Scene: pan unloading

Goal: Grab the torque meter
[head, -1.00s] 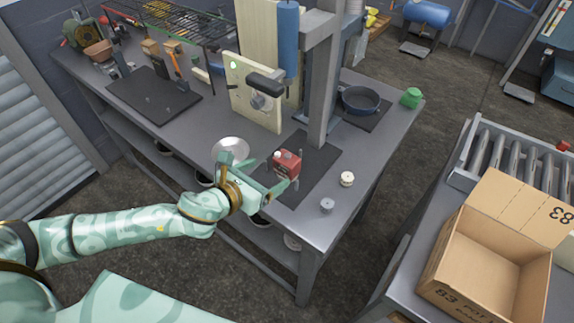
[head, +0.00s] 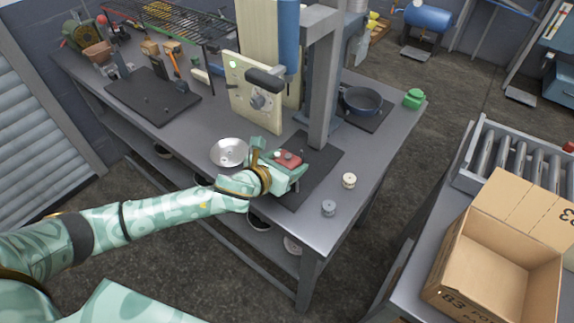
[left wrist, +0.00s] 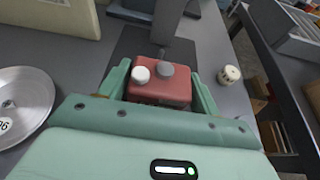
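The torque meter looks to be the small red box (head: 288,159) with a white and a grey knob on top, standing on the dark mat near the bench's front edge. It also shows in the left wrist view (left wrist: 160,92). My left gripper (head: 284,164) is down around it, with one finger on each side. In the left wrist view the fingers (left wrist: 160,84) are spread, with the red box between them and very little room at its sides. Whether they touch it is hard to see. The box's lower part is hidden by the gripper. My right gripper is not in view.
A silver dish (head: 229,152) lies left of my gripper. Two small round knobs (head: 349,180) (head: 328,207) stand on the right. A grey press column (head: 322,95) rises just behind the mat. An open cardboard box (head: 500,265) stands on the right.

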